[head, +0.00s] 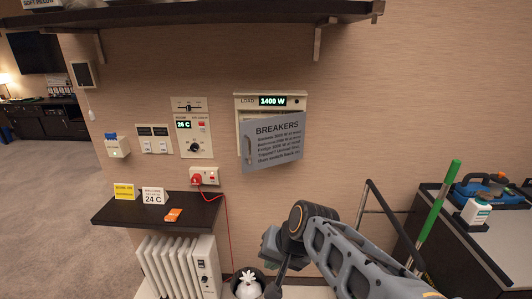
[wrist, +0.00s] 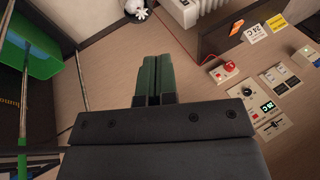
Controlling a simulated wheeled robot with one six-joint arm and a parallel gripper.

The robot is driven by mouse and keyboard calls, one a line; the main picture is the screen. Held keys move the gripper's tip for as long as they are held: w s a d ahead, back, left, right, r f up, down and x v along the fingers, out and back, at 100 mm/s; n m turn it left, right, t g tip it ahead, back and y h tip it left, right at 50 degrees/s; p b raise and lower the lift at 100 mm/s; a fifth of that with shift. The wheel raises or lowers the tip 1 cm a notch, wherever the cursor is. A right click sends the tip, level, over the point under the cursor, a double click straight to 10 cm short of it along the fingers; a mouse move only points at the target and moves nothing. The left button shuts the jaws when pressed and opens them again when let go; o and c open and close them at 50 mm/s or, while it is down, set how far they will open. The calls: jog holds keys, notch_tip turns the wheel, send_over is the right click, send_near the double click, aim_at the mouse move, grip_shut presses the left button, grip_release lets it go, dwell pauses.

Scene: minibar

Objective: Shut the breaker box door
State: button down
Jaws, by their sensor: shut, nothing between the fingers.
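The breaker box (head: 239,101) is a beige wall panel with a "1400 W" load display at its top. Its grey door (head: 273,143), lettered "BREAKERS", stands ajar, swung out from the wall with its left, handle side away from the box. The handle (head: 249,149) is a light vertical bar on the left part of the door. My gripper's dark green fingers (wrist: 151,62) are together and empty in the wrist view. In the head view, my arm is low, below the door and apart from it. The wrist view does not show the door.
A thermostat panel (head: 190,127) and a socket with a red plug (head: 197,180) are left of the box. A dark shelf (head: 150,215) with cards sits above a white radiator (head: 180,265). A counter (head: 465,245) and green pole (head: 435,215) stand right. Another shelf (head: 200,15) hangs overhead.

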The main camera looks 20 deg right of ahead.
jog(key=w+a+r+m+t+y, duration=0.2)
jog(key=w+m+y, duration=0.2)
jog(key=w+m, duration=0.25)
jog(key=m+t, duration=1)
jog(key=m, duration=1)
send_near(250, 152)
jog(key=shift+t+h, duration=0.3)
jog(key=shift+h, duration=0.2)
jog(key=p+x, duration=0.5)
jog(key=x, duration=0.2)
jog(key=shift+w+a+f, duration=0.15)
jog(key=shift+a, duration=0.15)
jog(key=shift+w, duration=0.15)
